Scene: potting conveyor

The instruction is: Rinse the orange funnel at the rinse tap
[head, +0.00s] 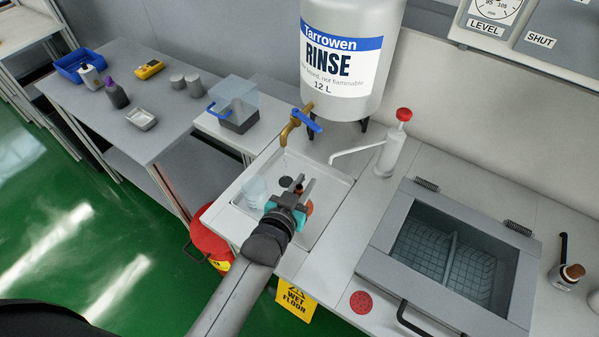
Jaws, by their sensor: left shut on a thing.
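The rinse tap (290,128) is brass with a blue lever, at the base of the white rinse tank (345,60). Its spout points down over a shallow white sink tray (328,222). A faint pale streak shows under the spout; I cannot tell if it is water. My left gripper (299,186) is over the tray, in front of and just below the tap. It is shut on the orange funnel (309,208), which is mostly hidden behind the gripper; only small orange patches show. My right gripper is not in view.
A clear cup (255,190) stands in the tray left of my gripper. A red-topped pump dispenser (394,140) stands right of the tray. A grey basin with a lid frame (445,262) is further right. A red bin (210,235) and wet-floor sign (295,304) are below the counter edge.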

